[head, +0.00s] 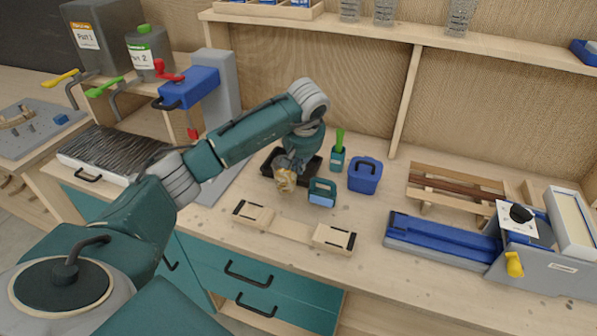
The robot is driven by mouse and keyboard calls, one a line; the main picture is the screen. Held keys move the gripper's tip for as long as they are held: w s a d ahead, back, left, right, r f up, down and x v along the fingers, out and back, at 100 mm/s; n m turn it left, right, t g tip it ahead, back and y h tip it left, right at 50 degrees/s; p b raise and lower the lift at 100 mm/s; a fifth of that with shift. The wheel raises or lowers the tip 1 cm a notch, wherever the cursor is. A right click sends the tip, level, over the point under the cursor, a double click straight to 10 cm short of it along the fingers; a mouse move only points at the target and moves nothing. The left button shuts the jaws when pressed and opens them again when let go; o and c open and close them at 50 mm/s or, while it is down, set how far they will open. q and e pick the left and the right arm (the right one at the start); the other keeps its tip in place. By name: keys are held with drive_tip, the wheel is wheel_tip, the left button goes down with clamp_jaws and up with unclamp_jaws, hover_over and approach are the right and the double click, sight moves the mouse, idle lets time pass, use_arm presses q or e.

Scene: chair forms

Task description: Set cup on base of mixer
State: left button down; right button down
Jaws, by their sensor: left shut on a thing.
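The mixer (190,88) has a blue head with red knobs on a grey column at the left rear of the bench. Its grey base (212,184) lies flat below and is partly hidden behind my left arm. My left gripper (290,164) points down over the black tray, right of the mixer base. It is shut on a small tan-gold thing (285,180) with an uneven outline. I cannot tell whether this is the cup. My right gripper is out of view.
A blue and grey device (440,239) stands at right.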

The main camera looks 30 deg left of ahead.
use_arm(q)
drive_tip(key=shift+f, duration=1.8)
drive_tip(key=c, duration=1.9)
unclamp_jaws()
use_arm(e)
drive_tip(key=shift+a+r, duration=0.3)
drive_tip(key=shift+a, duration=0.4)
use_arm(q)
drive_tip(key=shift+p, duration=0.3)
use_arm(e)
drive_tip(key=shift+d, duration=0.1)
